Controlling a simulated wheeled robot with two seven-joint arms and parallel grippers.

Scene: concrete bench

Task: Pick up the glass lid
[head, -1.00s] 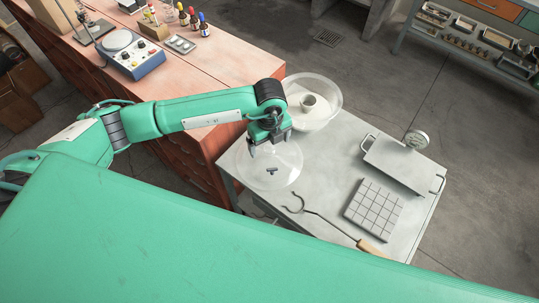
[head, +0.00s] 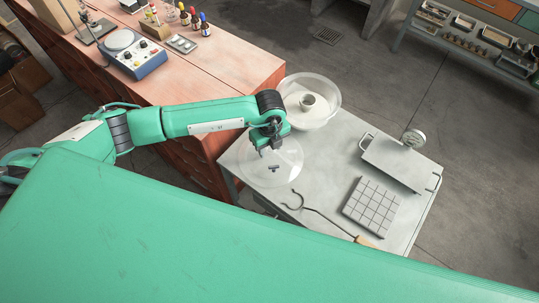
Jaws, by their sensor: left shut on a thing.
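The glass lid (head: 291,173) is a clear round disc over the left part of the grey table. It reaches to the table's left edge. My left gripper (head: 267,152) is over the upper middle of the lid, with its fingers pointing down. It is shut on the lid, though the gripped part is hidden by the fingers. Small dark marks show within the lid's outline, just below the fingers. I cannot tell whether the lid touches the table. My right gripper is not in view.
On the grey table (head: 340,150), a glass bowl (head: 327,115) holds a small cup (head: 307,102) close behind the lid. A hooked tool (head: 318,215), a gridded tile (head: 371,207) and a handled plate (head: 395,163) with a gauge (head: 414,138) lie to the right. A wooden bench (head: 205,80) is at left.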

